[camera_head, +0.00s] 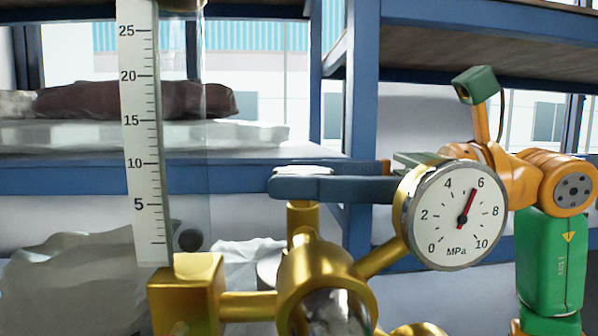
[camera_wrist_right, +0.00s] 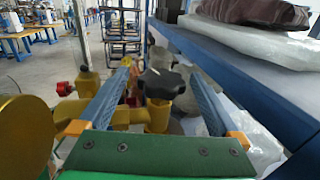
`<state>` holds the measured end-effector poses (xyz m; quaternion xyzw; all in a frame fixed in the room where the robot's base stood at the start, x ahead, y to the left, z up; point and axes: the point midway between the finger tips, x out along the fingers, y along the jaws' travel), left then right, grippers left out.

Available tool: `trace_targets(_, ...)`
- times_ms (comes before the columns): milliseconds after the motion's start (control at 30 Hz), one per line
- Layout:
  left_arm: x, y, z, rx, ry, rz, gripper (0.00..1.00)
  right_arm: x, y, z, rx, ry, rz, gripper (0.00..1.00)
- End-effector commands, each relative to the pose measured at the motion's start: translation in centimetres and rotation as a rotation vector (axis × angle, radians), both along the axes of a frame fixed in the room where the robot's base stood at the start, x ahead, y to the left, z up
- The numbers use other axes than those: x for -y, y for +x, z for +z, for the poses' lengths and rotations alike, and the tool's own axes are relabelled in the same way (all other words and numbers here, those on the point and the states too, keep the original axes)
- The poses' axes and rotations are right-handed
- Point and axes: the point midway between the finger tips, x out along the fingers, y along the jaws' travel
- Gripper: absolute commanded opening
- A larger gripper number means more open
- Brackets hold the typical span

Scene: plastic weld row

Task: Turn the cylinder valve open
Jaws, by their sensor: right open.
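The cylinder valve's dark lobed knob (camera_wrist_right: 165,82) sits on a brass stem (camera_wrist_right: 159,115) in the right wrist view. My right gripper (camera_wrist_right: 158,73) is open, with one blue-grey finger on each side of the knob. I cannot tell whether either finger touches it. In the head view my right gripper (camera_head: 287,179) reaches in level from the right, over a vertical brass stem (camera_head: 303,218); its near finger hides most of the knob there. The round pressure gauge (camera_head: 458,215) points near 6 MPa. My left gripper is in neither view.
A clear flow tube with a white scale (camera_head: 144,120) stands left, a dark ball (camera_head: 190,239) low in it. Brass fittings (camera_head: 325,272) lie below the gripper. Blue shelving (camera_head: 349,120) with wrapped bundles stands behind. A red knob (camera_wrist_right: 87,84) shows left in the wrist view.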

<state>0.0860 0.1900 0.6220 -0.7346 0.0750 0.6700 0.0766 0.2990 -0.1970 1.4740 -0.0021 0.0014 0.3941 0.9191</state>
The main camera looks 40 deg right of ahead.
Motion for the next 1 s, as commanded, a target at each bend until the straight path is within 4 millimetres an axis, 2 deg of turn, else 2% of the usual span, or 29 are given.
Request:
trace_targets(100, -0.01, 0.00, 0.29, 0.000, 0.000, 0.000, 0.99, -0.82, 0.71, 0.09, 0.001, -0.001, 0.002, 0.99)
trace_targets(333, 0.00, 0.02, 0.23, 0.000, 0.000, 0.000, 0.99, -0.93, 0.83, 0.03, 0.001, 0.001, 0.002, 0.99)
trace_targets(600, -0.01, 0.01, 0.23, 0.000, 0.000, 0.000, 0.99, -0.91, 0.80, 0.03, 0.001, 0.001, 0.002, 0.26)
trace_targets(633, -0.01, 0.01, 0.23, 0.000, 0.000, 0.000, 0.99, -0.91, 0.80, 0.03, 0.001, 0.001, 0.002, 0.18)
trace_targets(667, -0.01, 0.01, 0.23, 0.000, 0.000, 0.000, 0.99, -0.91, 0.80, 0.03, 0.001, 0.001, 0.003, 0.14)
trace_targets(1000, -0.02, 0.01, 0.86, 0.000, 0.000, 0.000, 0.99, -0.91, 0.83, 0.03, -0.001, 0.002, 0.148, 0.14)
